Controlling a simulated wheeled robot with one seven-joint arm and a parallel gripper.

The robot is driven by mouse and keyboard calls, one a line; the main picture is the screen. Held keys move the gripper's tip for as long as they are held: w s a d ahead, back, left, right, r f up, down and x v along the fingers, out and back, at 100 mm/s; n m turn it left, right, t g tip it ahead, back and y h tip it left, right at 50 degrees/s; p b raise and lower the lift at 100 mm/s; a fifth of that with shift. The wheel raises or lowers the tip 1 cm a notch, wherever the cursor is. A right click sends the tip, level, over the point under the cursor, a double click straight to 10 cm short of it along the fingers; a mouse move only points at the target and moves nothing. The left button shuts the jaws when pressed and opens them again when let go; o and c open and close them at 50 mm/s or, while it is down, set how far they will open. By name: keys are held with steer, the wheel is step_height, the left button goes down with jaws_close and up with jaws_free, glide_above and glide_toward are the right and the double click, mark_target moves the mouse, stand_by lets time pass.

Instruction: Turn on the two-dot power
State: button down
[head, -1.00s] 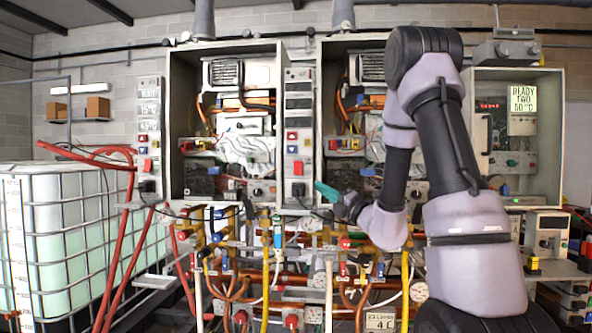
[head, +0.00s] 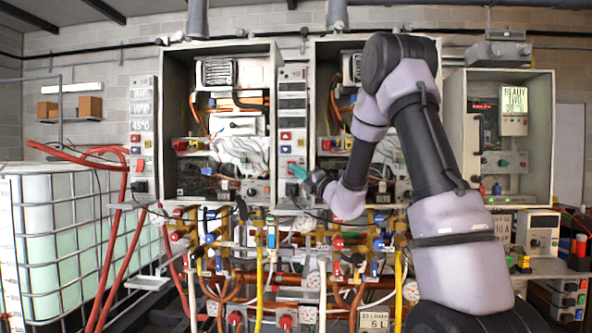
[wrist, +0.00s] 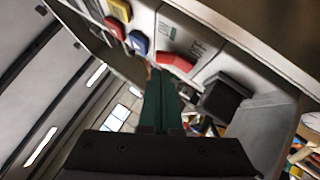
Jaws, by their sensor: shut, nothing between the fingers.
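My gripper (head: 297,171) is shut and empty, its teal fingers pointing at the lower part of the middle control panel (head: 292,98). The wrist view shows its fingers (wrist: 160,78) close together, with the tips just below and beside a red rocker switch (wrist: 174,61). Whether they touch it, I cannot tell. Blue (wrist: 138,42), red (wrist: 115,27) and yellow (wrist: 120,10) buttons line the same panel. The left panel (head: 143,118) has a similar red switch (head: 140,165).
Open heater cabinets (head: 165,120) flank the middle panel. A black block (wrist: 224,97) juts out close to the fingers. Pipes and valves (head: 270,235) crowd the space below. A caged white tank (head: 70,240) stands at the left.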

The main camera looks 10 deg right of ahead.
steer(key=shift+w+d+r, duration=0.1)
steer(key=shift+w+r, duration=0.15)
steer(key=shift+w, duration=0.15)
steer(key=shift+r, duration=0.1)
steer(key=shift+w+d+r+m+h, duration=0.1)
steer(key=shift+w+r+m+h, duration=0.2)
steer(key=shift+m+h, duration=0.15)
steer(key=shift+f, duration=0.1)
steer(key=shift+s, duration=0.1)
